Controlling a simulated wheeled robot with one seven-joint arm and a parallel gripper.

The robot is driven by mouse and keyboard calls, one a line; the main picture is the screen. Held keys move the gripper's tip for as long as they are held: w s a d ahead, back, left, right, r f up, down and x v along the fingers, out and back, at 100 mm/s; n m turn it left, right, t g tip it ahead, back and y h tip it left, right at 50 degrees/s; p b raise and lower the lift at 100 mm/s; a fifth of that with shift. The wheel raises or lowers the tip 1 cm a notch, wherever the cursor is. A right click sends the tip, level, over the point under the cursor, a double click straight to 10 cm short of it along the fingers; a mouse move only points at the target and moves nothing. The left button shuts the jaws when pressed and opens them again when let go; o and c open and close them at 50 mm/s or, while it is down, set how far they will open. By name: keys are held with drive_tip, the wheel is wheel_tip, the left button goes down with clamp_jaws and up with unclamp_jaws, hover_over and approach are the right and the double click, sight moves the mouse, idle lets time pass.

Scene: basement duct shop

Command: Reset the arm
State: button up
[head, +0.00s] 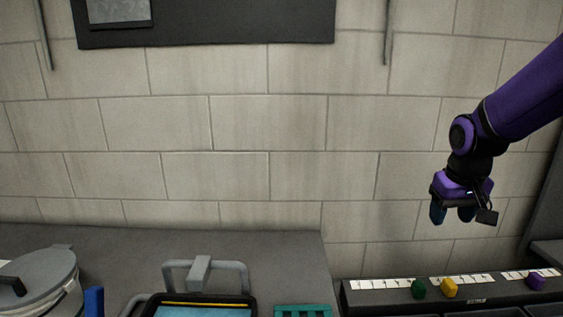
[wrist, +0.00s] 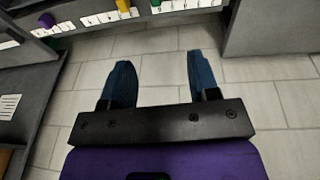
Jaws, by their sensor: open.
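My gripper (head: 452,216) hangs at the right in the head view, in front of the block wall, at the end of my purple arm. It points down and is above the level of the labelled ledge. In the wrist view my gripper (wrist: 158,82) shows two blue fingers set apart with nothing between them. The gripper touches nothing that I can see.
A dark ledge (head: 390,300) with white label strips carries green (head: 418,289), yellow (head: 449,288) and purple (head: 535,281) knobs. A grey counter (head: 290,262) holds a lidded pot (head: 40,275), a blue-topped tray (head: 200,311) and a teal rack (head: 302,311). Floor (wrist: 150,60) is clear.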

drive_tip(key=s+a+r+t, duration=0.1)
drive_tip(key=s+r, duration=0.4)
drive_tip(key=s, duration=0.5)
drive_tip(key=s+a+r+t, duration=0.2)
drive_tip(key=s+r, duration=0.3)
drive_tip(key=s, duration=0.5)
drive_tip(key=shift+a+y, duration=0.4)
drive_tip(key=shift+a, duration=0.45)
drive_tip(key=shift+r, duration=0.1)
idle(1.3)
